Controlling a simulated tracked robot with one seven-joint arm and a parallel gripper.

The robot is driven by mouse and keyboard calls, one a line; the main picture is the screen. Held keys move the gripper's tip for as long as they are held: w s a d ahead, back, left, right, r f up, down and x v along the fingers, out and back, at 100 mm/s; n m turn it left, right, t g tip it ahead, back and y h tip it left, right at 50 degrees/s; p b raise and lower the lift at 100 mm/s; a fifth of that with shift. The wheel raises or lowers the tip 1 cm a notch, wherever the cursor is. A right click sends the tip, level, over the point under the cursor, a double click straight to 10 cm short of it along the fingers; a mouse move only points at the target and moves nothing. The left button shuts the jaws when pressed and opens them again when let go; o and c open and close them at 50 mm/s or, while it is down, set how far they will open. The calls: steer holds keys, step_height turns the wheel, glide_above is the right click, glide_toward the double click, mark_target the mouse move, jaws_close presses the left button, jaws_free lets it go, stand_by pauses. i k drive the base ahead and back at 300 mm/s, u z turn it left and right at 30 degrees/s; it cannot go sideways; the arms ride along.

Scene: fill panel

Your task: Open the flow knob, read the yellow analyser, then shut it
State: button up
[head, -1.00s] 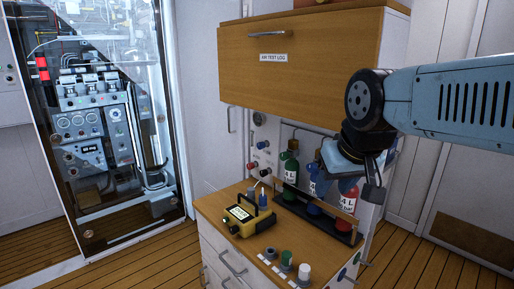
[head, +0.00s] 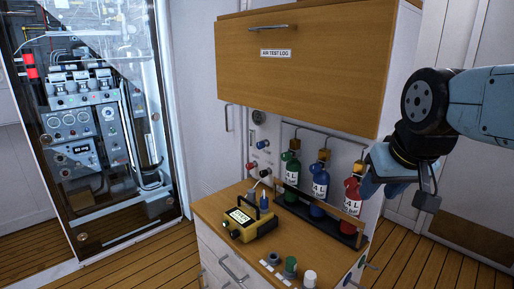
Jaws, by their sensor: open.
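The yellow analyser (head: 262,228) sits on the wooden counter, its lit screen (head: 240,217) facing up; the reading is too small to make out. A small dark green knob (head: 226,233) is at its front left end. My gripper (head: 374,188) is at the right, in front of or beside the red bottle, apart from analyser and knobs. Its fingers are hard to make out; it looks open and empty.
Green (head: 292,172), blue (head: 320,182) and red (head: 352,197) bottles stand in a black rack (head: 290,204). Green (head: 290,265) and white (head: 310,278) caps stand at the counter's front. A wooden cabinet (head: 330,75) overhangs the back. A glazed equipment cabinet (head: 90,130) is at left.

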mark_target(261, 145)
steer(key=u, duration=0.1)
steer(key=k, duration=1.1)
steer(key=u, duration=0.7)
steer(key=i, duration=1)
steer(key=z, duration=0.05)
